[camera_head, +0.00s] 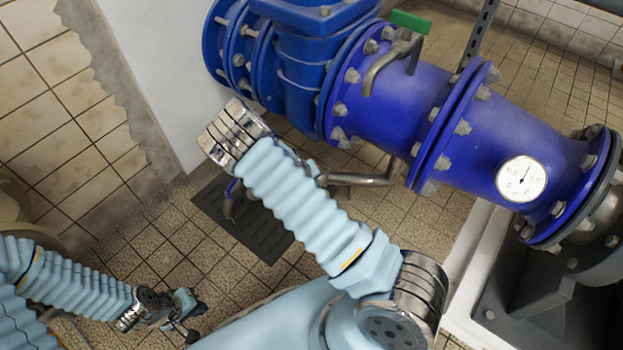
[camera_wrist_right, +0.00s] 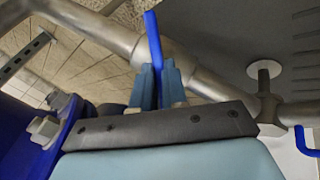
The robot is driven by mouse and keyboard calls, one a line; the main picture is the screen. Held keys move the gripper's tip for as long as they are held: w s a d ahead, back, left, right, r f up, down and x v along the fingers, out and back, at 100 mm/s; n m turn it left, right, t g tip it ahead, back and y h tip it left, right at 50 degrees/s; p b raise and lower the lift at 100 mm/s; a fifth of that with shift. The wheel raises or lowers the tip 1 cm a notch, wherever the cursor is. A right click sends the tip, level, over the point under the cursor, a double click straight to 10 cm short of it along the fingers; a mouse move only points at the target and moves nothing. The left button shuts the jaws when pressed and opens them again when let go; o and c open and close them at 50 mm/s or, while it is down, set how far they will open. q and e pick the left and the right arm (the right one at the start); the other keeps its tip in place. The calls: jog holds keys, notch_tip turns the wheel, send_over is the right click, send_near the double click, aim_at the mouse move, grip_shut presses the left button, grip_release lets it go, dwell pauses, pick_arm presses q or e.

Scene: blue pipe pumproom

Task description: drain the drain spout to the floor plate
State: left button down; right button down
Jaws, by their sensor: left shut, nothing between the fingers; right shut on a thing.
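The drain spout is grey metal pipework (camera_head: 365,180) coming off the underside of the blue main pipe; my right arm hides part of it. A curved end (camera_head: 229,206) shows above the dark slotted floor plate (camera_head: 258,232). In the right wrist view my right gripper (camera_wrist_right: 158,85) is shut on a blue lever (camera_wrist_right: 152,38) beside the metal pipe (camera_wrist_right: 105,35). The dark slotted plate (camera_wrist_right: 306,50) shows at upper right there. In the head view my right arm hides the right gripper. My left gripper (camera_head: 188,318) is shut and empty, low at the left.
The large blue pipe (camera_head: 455,110) with bolted flanges crosses the upper right. Another blue handle (camera_wrist_right: 307,142) is at right in the wrist view. The tiled floor (camera_head: 185,245) is open around the plate.

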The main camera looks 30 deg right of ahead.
jog(key=n+h+b, duration=0.1)
jog(key=n, duration=0.2)
jog(key=n+t+h+b, duration=0.1)
jog(key=n, duration=0.2)
jog(key=n+h+b, duration=0.1)
jog(key=n, duration=0.2)
jog(key=shift+s+a+f+n+h, duration=0.15)
jog(key=shift+a+f+n+h, duration=0.2)
jog(key=shift+n+h, duration=0.05)
jog(key=shift+n+t+b, duration=0.3)
jog(key=shift+t, duration=0.1)
jog(key=c, duration=1.2)
grip_release()
jog(key=shift+o, duration=0.2)
jog(key=p+v, duration=0.2)
jog(key=v, duration=1.1)
jog(key=shift+a+r, duration=0.25)
jog(key=shift+a, duration=0.05)
